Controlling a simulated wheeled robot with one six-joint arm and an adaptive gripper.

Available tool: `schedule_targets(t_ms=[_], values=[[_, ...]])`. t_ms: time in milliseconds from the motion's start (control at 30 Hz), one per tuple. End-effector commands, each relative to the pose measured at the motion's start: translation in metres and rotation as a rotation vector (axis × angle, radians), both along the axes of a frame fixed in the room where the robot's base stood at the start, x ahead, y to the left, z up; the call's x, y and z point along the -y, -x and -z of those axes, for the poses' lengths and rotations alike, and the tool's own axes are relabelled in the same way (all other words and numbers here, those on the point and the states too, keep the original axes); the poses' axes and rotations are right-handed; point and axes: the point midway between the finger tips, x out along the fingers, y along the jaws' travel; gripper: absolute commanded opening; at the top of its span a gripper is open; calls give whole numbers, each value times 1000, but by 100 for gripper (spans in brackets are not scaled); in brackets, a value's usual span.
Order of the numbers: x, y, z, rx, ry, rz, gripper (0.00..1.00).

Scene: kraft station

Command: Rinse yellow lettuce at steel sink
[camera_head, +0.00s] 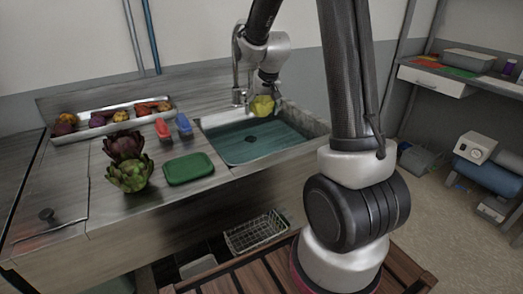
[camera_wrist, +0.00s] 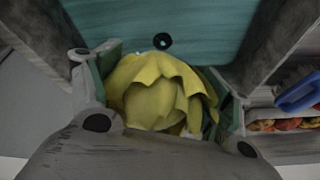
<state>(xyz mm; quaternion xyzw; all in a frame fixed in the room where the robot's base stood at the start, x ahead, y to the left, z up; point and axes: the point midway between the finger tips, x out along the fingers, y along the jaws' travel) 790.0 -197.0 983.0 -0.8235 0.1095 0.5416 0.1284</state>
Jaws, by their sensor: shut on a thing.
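The yellow lettuce (camera_wrist: 155,85) is held between the fingers of my gripper (camera_wrist: 160,110), which is shut on it. In the head view the yellow lettuce (camera_head: 262,105) hangs from my gripper (camera_head: 266,92) over the back part of the steel sink (camera_head: 208,122). The sink basin looks blue-green inside, with a dark drain (camera_wrist: 162,41) beyond the lettuce in the wrist view. A steel faucet (camera_head: 238,70) stands at the back of the sink, just left of my gripper. I cannot tell whether water is running.
A tray (camera_head: 60,138) of vegetables lies at the back left. Red (camera_head: 162,128) and blue (camera_head: 183,124) items, a green board (camera_head: 188,168) and two artichoke-like heads (camera_head: 128,176) stand left of the sink. A wire basket (camera_head: 255,233) is below the counter.

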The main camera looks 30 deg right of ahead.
Motion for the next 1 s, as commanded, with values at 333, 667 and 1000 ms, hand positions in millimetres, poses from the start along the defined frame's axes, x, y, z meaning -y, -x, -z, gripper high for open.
schedule_targets(t_ms=[333, 667, 1000], values=[[0, 0, -1, 1, 0, 0, 52], [0, -1, -31, 3, 0, 0, 52], [0, 0, -40, 1, 0, 0, 52]])
